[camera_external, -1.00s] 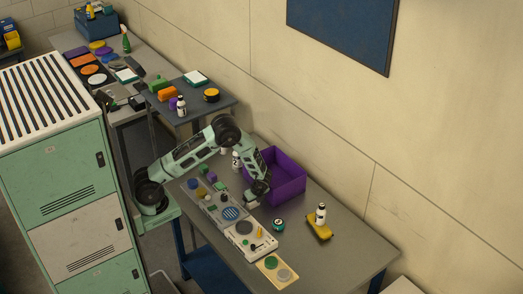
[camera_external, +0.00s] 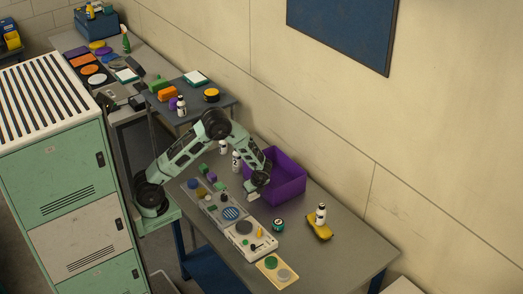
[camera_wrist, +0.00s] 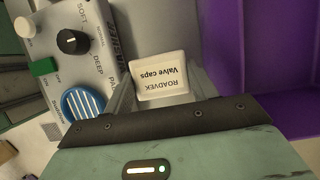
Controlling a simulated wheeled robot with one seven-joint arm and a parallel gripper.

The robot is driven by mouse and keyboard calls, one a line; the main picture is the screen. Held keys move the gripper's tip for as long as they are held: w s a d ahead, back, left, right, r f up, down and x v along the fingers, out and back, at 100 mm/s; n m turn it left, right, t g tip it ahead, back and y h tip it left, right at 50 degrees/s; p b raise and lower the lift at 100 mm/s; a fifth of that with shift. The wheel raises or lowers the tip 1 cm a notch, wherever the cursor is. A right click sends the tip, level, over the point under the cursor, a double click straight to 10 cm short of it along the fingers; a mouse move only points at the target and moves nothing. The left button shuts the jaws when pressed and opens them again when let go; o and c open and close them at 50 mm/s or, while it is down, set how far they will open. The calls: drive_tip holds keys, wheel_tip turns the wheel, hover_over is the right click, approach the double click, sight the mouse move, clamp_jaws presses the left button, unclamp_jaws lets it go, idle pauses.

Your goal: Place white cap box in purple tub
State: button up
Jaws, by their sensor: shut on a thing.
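The white cap box (camera_wrist: 161,77), labelled "ROADVEK Valve caps", sits between the fingers of my gripper (camera_wrist: 158,88) in the wrist view. My gripper is shut on it. In the external view my gripper (camera_external: 254,190) is just left of the purple tub's near corner, raised above the bench. The box is small there and partly hidden by the gripper. The purple tub (camera_external: 287,189) is open at the top, and the part of its inside that shows looks empty. In the wrist view the tub (camera_wrist: 225,45) is right of the box, apart from it.
A grey control panel (camera_external: 237,226) with knobs and a blue striped disc lies left of my gripper. A white bottle (camera_external: 236,161) stands by the tub's far left side. A dark round tin (camera_external: 278,224) and a bottle on a yellow cloth (camera_external: 319,231) are to the right.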

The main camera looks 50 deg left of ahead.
wheel_tip(320, 180, up, 10)
drive_tip(key=m+t+h+p, duration=0.2)
drive_tip(key=m+t+h, duration=0.3)
drive_tip(key=m, duration=1.3)
hover_over(279, 184)
drive_tip(key=s+d, duration=0.3)
wheel_tip(279, 184, down, 15)
drive_tip(key=shift+w+d+r+p, duration=0.1)
drive_tip(key=shift+r+p, duration=0.05)
drive_tip(key=shift+p, duration=0.45)
drive_tip(key=o, duration=1.1)
drive_tip(key=shift+c, duration=0.2)
